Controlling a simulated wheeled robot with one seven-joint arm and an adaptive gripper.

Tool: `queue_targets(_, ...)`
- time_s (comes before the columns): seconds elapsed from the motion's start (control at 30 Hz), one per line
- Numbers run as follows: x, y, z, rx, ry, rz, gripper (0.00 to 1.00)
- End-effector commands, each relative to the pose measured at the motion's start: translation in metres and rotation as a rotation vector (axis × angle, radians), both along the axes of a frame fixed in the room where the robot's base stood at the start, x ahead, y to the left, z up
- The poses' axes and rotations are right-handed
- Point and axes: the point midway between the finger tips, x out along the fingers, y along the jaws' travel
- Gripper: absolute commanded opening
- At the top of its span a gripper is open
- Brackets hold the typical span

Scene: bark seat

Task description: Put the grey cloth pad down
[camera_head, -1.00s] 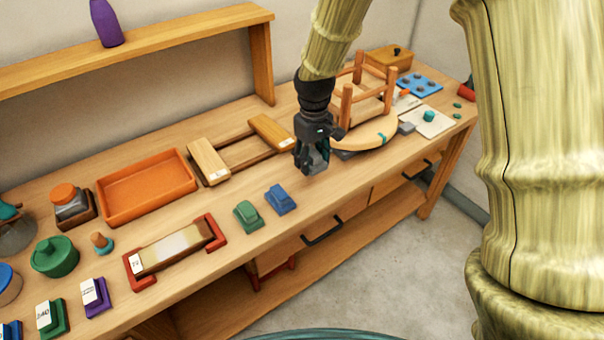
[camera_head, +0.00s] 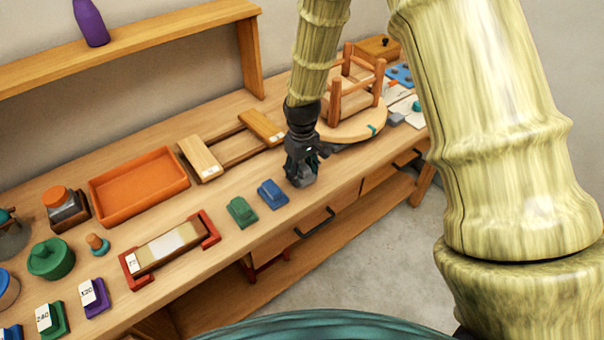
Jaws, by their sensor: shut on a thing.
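My gripper (camera_head: 302,177) points down over the front part of the wooden workbench, just right of the blue block. It is shut on the grey cloth pad (camera_head: 304,181), a small grey shape showing low between the dark fingers. The fingers hide much of the pad. The pad is at or very near the bench top (camera_head: 226,195); I cannot tell whether it touches.
A blue block (camera_head: 272,193) and a green block (camera_head: 241,212) sit left of my gripper. An upturned wooden stool (camera_head: 352,125) stands behind it to the right. An orange tray (camera_head: 138,185) lies further left. Bare bench shows behind the blocks.

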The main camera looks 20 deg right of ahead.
Motion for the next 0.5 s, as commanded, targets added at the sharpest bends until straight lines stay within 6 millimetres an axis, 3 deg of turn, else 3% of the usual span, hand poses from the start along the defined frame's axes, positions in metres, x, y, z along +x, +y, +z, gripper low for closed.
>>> queue_targets(0.2,0.000,0.000,-0.018,0.000,0.000,0.000,0.23)
queue_targets(0.5,0.000,0.000,-0.020,0.000,0.000,0.000,0.23)
